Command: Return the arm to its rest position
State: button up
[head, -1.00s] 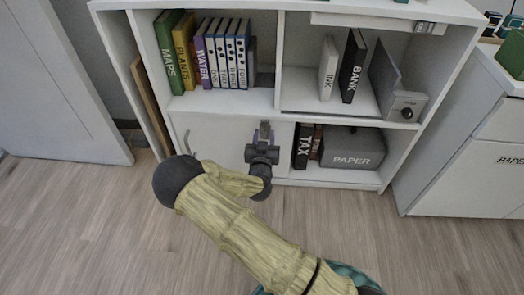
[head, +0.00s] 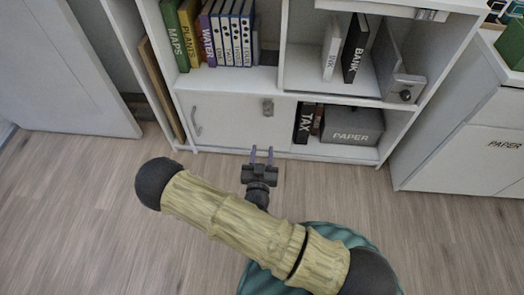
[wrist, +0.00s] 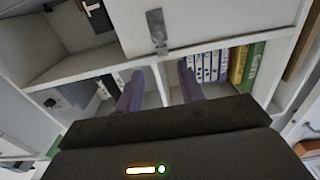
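My gripper (head: 262,152) is in front of the lower edge of the white shelf desk (head: 270,83), over the wood floor. Its two purple fingers are apart with nothing between them. In the wrist view my gripper (wrist: 158,76) also shows open and empty, with the shelf beyond it. My arm is bent, with its pale ridged links running across the lower middle of the head view. The shelf's lower left door (head: 225,122) looks closed. Its metal latch (head: 268,107) is apart from my gripper and also shows in the wrist view (wrist: 157,30).
Several binders and books (head: 222,35) stand on the upper left shelf. A grey PAPER box (head: 352,125) and a TAX binder (head: 304,122) sit lower right. A white cabinet (head: 465,140) stands at the right. The floor (head: 70,220) at left is clear.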

jog(key=shift+s, duration=0.2)
dwell(0.4)
jog(key=w+d+r+m+g+p, duration=0.2)
jog(key=d+r+m+g+p, duration=0.2)
jog(key=d+r+g+p, duration=0.5)
jog(key=s+d+r+n+g+p, duration=0.1)
jog(key=s+d+r+g, duration=0.2)
jog(key=r, duration=0.4)
jog(key=s+d+r+n+g+p, duration=0.1)
jog(key=s+d+r+n, duration=0.1)
jog(key=s+d+r, duration=0.45)
jog(key=s+d+r+n+g+p, duration=0.1)
jog(key=s+r+g, duration=0.15)
jog(key=r, duration=0.65)
jog(key=w+p+v, duration=0.2)
jog(key=p+v, duration=1)
jog(key=w+d+r+p+v, duration=0.1)
jog(key=w+p+v, duration=0.2)
jog(key=p+v, duration=0.9)
jog(key=w+d+p+v, duration=0.1)
jog(key=w+p+v, duration=0.1)
jog(key=p+v, duration=1)
jog(key=shift+w+a+r+y+p, duration=0.35)
jog(key=shift+r+p, duration=0.2)
jog(key=shift+p, duration=0.3)
